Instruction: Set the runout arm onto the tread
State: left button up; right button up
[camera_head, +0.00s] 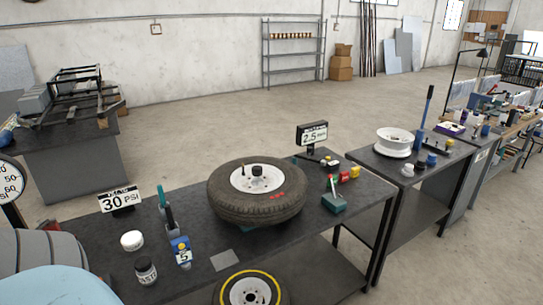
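The tyre (240,209) lies flat on the dark workbench, its tread facing outward around the side. A white wheel hub (259,179) with a dark knob fills its middle, and small red marks show on its near right sidewall. A small teal block with an upright light lever and a red part (334,202) stands on the bench just right of the tyre, apart from it. It may be the runout arm, but I cannot tell for sure. Neither of my grippers shows in the head view.
A "2.5" display (312,134) and small coloured parts stand behind right. A yellow-ringed wheel (248,291) is low in front.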

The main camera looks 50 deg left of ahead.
aim_at(324, 163)
jog(key=u, duration=1.2)
jog(key=i+l+u, duration=0.1)
jog(key=i+l, duration=1.3)
jog(key=l, duration=0.15)
